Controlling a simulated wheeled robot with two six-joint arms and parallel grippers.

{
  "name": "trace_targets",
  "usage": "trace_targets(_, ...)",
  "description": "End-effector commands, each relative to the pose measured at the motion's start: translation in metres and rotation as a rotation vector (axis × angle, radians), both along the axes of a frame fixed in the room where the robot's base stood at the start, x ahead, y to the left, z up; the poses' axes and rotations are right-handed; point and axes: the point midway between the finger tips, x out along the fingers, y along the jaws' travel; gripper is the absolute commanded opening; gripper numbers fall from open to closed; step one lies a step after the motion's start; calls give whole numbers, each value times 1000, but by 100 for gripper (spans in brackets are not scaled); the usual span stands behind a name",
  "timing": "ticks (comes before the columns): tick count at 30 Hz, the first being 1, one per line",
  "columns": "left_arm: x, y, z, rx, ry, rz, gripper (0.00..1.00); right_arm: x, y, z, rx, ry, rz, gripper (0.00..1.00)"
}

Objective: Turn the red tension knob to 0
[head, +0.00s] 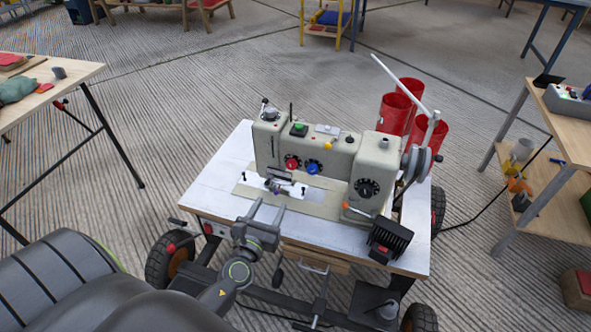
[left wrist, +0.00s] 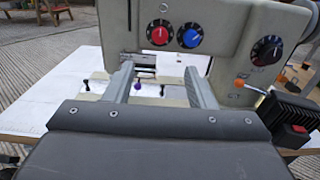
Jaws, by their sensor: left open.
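The red tension knob (head: 292,163) is on the front face of the beige sewing machine (head: 330,152), left of a blue knob (head: 313,168). In the left wrist view the red knob (left wrist: 160,32) has a dark dial and a white pointer mark; the dial's numbers are too small to read. My left gripper (head: 266,208) is open and empty, in front of the machine and below the red knob, apart from it. In the left wrist view its two fingers (left wrist: 158,78) are spread below the red knob. My right gripper is not in view.
The machine stands on a white wheeled table (head: 212,190). A black dial (head: 367,188) and a black box with a red button (head: 388,240) are to the right. Red cylinders (head: 397,112) stand behind. A wooden shelf (head: 555,190) is at the far right.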

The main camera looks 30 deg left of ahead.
Motion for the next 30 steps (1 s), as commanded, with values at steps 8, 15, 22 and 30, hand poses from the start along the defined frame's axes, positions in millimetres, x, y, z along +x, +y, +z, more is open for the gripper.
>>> trace_targets(8, 53, 13, 2, -1, -2, -1, 50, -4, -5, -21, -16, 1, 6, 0)
trace_targets(15, 100, 24, 1, -3, -2, 0, 50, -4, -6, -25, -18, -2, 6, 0)
trace_targets(22, 135, 33, -1, -4, -1, 0, 50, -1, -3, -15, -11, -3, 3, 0)
trace_targets(30, 152, 37, 0, -4, 0, 1, 50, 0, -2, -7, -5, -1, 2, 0)
